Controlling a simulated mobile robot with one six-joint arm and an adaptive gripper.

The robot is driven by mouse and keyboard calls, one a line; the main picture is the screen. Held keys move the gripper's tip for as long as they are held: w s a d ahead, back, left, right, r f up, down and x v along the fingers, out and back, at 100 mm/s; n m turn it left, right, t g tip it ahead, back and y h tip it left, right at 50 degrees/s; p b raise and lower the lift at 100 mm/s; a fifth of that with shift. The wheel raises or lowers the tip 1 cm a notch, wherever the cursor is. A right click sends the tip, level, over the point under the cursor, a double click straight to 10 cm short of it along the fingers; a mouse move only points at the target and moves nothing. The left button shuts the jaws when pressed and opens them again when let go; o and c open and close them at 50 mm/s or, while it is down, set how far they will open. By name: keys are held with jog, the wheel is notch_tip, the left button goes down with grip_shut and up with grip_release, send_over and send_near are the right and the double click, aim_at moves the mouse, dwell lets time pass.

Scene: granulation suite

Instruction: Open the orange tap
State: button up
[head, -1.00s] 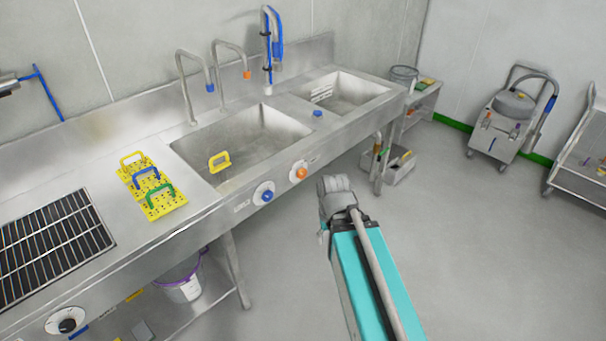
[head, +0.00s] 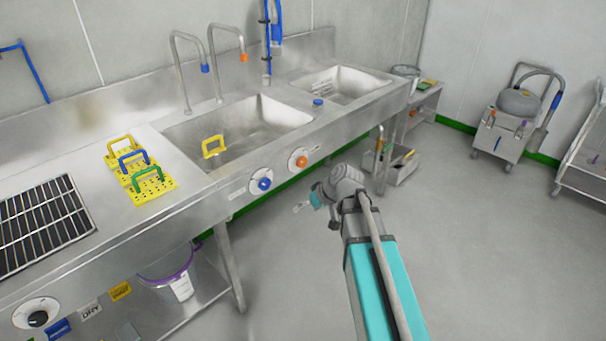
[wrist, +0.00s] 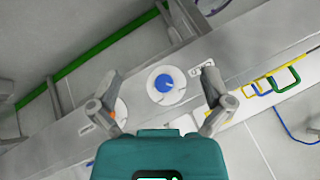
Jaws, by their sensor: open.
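The orange tap knob (head: 301,161) sits on a round white plate on the sink's front panel, right of the blue knob (head: 264,184). In the wrist view the orange knob (wrist: 111,115) is partly hidden behind the left finger. The blue knob (wrist: 164,84) appears between the spread fingers, beyond them. My gripper (wrist: 160,75) is open and empty. In the head view my gripper (head: 303,206) is small, in front of and below the panel, apart from both knobs. An orange-tipped spout (head: 244,57) rises behind the large basin.
The sink counter (head: 205,198) has two basins. Yellow perforated plates (head: 152,186) with coloured handles lie on its left part. A purple-rimmed bucket (head: 172,275) stands on the lower shelf. A trolley (head: 505,130) stands at the right wall. The floor (head: 480,250) at the right is clear.

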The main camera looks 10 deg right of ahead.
jog(key=w+d+f+n+t+y+b, duration=0.1)
jog(key=w+f+t+y+b, duration=0.1)
jog(key=w+b, duration=0.35)
jog(key=w+d+f+t+y+b, duration=0.1)
jog(key=w+d+f+t+b, duration=0.1)
jog(key=w+b, duration=0.3)
jog(key=t+y+b, duration=0.1)
jog(key=t+b, duration=0.6)
jog(key=b, duration=0.2)
send_near(304, 163)
jog(key=v, duration=0.3)
jog(key=shift+r+m, duration=0.1)
jog(key=shift+m, duration=0.3)
jog(key=shift+w+a, duration=0.1)
jog(key=x, duration=1.3)
jog(key=shift+w+a, duration=0.2)
jog(key=shift+a, duration=0.1)
jog(key=c, duration=1.1)
jog(key=shift+d, duration=0.15)
